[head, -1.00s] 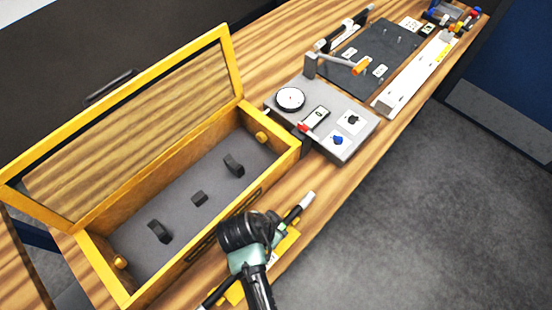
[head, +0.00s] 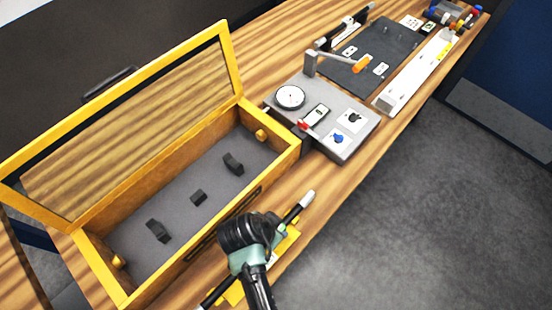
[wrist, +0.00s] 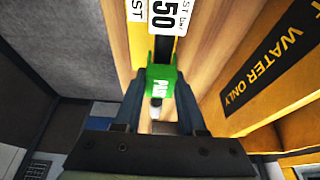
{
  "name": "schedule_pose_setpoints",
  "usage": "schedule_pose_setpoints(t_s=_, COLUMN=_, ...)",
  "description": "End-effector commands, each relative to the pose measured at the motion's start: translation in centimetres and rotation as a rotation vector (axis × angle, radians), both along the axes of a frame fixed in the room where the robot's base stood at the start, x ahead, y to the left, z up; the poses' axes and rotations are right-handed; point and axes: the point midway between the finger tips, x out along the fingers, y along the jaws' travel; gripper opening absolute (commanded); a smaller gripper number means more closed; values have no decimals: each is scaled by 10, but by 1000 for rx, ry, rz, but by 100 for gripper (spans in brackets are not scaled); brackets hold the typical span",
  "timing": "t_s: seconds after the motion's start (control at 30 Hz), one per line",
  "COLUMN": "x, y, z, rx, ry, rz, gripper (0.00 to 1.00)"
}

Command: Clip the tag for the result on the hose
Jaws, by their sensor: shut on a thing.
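The hose (head: 299,208) lies in front of the open yellow box, with a pale end at its upper right. It rests on or beside a yellow piece (head: 291,240), partly hidden by my arm. In the wrist view my gripper (wrist: 158,100) is shut on a green tag (wrist: 161,84) with white lettering, only partly readable. A dark length with a white "50 bar" label (wrist: 164,18) runs up from behind the tag, and a pale tip shows below it. I cannot tell whether the tag is around the hose or only over it. In the head view my fingers and the tag are hidden behind my wrist.
The yellow box (head: 112,292) has its windowed lid raised and dark supports inside. Its "WATER ONLY" label (wrist: 261,75) is close right of my gripper. A grey gauge unit (head: 350,120), a dark board (head: 385,50) and a white rail (head: 420,75) stand farther along the bench.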

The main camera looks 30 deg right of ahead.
Motion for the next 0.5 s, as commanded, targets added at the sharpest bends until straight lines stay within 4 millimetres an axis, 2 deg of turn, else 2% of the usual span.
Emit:
schedule_pose_setpoints(t_s=0.33, x=0, y=0, z=-6, rx=0, ry=0, rz=0, gripper=9)
schedule_pose_setpoints(t_s=0.37, x=0, y=0, z=-5, rx=0, ry=0, rz=0, gripper=45)
schedule_pose_setpoints(t_s=0.5, x=0, y=0, z=-5, rx=0, ry=0, rz=0, gripper=70)
